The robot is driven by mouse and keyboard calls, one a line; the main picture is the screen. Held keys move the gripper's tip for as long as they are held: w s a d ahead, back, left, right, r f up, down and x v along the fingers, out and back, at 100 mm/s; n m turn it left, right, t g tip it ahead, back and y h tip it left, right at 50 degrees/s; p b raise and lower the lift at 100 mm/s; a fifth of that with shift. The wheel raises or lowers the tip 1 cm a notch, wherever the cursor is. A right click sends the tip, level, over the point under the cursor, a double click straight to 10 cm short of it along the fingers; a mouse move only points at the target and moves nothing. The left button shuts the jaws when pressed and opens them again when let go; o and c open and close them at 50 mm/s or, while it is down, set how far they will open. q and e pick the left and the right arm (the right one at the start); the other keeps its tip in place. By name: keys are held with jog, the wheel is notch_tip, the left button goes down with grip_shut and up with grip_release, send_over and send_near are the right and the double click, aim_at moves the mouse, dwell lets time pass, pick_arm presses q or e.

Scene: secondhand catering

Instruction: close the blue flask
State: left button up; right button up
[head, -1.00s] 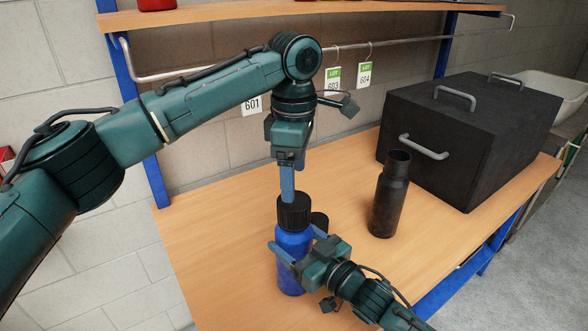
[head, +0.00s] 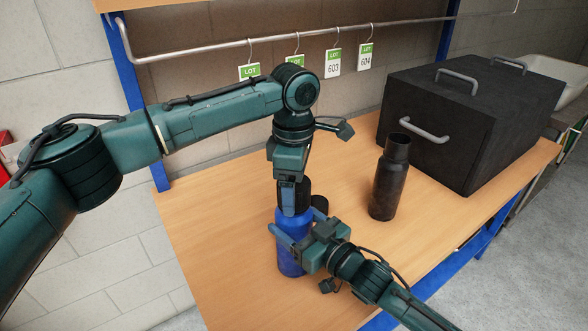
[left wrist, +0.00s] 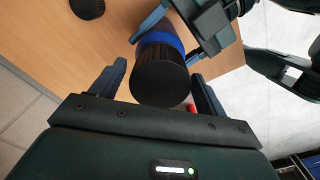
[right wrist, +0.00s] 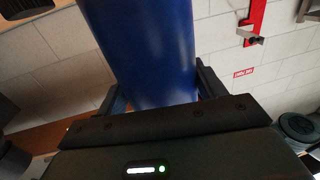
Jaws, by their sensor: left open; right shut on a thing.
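The blue flask (head: 291,262) stands upright on the wooden table, and its blue body also shows in the right wrist view (right wrist: 145,50). A black cap (left wrist: 160,84) sits on its top; whether it is screwed tight cannot be told. My left gripper (head: 293,212) points down over the flask, open, with its fingers on either side of the cap and gaps showing in the left wrist view. My right gripper (head: 293,243) is shut on the flask's body from the side.
A dark cap (head: 320,204) lies on the table just behind the flask. A dark open flask (head: 390,178) stands to the right. A big black box (head: 465,125) with grey handles fills the back right. A rail (head: 230,48) with lot tags runs behind.

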pick_arm(q)
jog(key=shift+f, duration=0.3)
jog(key=shift+c, duration=0.4)
